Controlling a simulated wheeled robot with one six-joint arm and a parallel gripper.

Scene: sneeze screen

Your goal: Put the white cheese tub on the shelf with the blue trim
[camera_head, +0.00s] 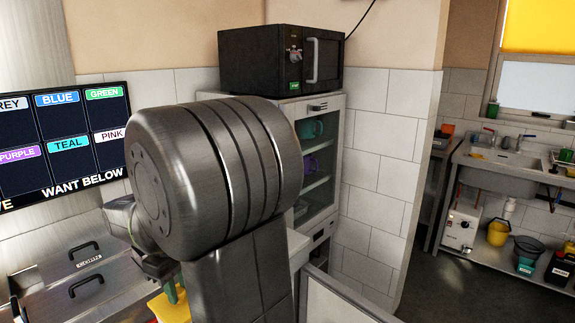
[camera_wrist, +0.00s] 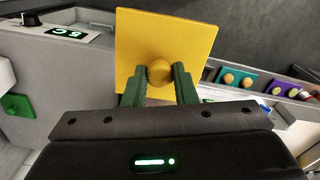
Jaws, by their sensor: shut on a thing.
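My gripper (camera_wrist: 160,82) is shut on the round knob of a yellow square lid-like plate (camera_wrist: 190,28), with its green fingers on either side of the knob. In the head view the yellow plate (camera_head: 172,306) shows at the bottom, partly hidden behind my arm. I cannot make out a white cheese tub or a shelf with blue trim in either view.
A wall screen (camera_head: 70,138) shows colour names including blue. Steel lids with black handles (camera_head: 82,262) lie at lower left. A cabinet (camera_head: 335,175) with coloured mugs carries a black microwave (camera_head: 262,62). Teal (camera_wrist: 238,79) and purple (camera_wrist: 287,90) knobbed pieces lie right of the plate.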

